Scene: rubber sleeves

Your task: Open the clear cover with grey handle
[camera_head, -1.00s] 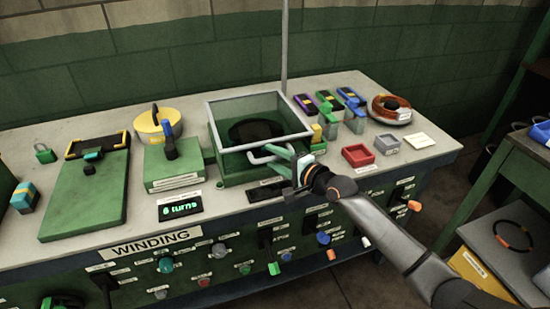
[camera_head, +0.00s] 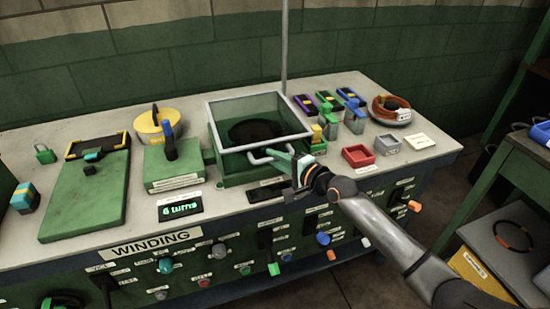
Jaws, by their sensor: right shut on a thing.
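The grey handle (camera_head: 256,158) is a bar on the cover's front side. My right gripper (camera_head: 284,156) comes in from the lower right, its green fingers shut on the right part of the handle. The fingers hide part of the handle. My left gripper is not in view.
A green block with a blue-topped lever (camera_head: 169,142) stands left of the cover. Red (camera_head: 357,156) and grey (camera_head: 387,143) trays lie to the right. Small blocks (camera_head: 317,132) stand close to the cover's right side. A thin pole (camera_head: 284,50) rises behind it.

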